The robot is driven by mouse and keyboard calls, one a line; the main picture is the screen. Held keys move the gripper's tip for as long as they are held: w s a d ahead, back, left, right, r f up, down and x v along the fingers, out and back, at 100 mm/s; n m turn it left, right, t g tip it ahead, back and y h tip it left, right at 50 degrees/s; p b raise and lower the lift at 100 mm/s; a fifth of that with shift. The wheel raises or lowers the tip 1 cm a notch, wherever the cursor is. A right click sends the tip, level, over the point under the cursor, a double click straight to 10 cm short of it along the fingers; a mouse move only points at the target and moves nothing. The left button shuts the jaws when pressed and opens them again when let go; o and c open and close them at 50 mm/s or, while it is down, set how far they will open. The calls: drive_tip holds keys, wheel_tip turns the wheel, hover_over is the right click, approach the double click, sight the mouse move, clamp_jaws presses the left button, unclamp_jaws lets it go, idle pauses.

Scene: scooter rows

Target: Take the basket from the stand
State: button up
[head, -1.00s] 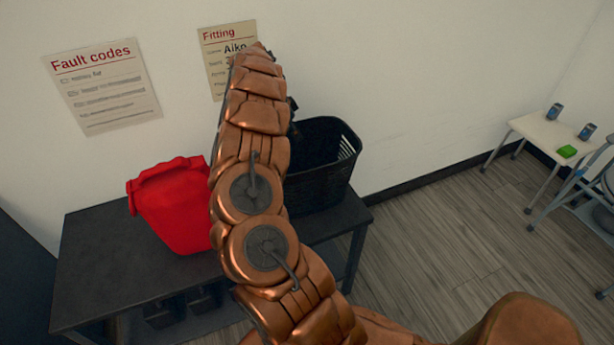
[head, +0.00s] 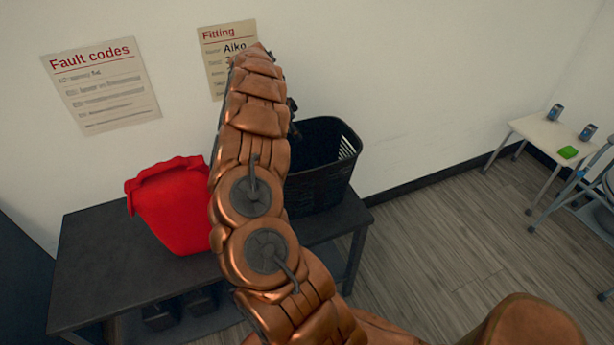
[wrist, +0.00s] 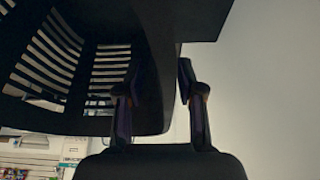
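The basket (head: 325,185) is black with slotted sides. It stands on the right end of the dark stand (head: 90,265), partly hidden behind my copper arm. In the wrist view the basket (wrist: 70,60) fills the upper left, with its slots to the left. In the head view the gripper is mostly hidden by my arm, near the basket's left side.
A small white table (head: 548,135) with two cans and a green item is at the right, beside a folding chair. Open floor lies right of the stand.

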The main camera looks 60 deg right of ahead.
clamp_jaws()
idle(0.7)
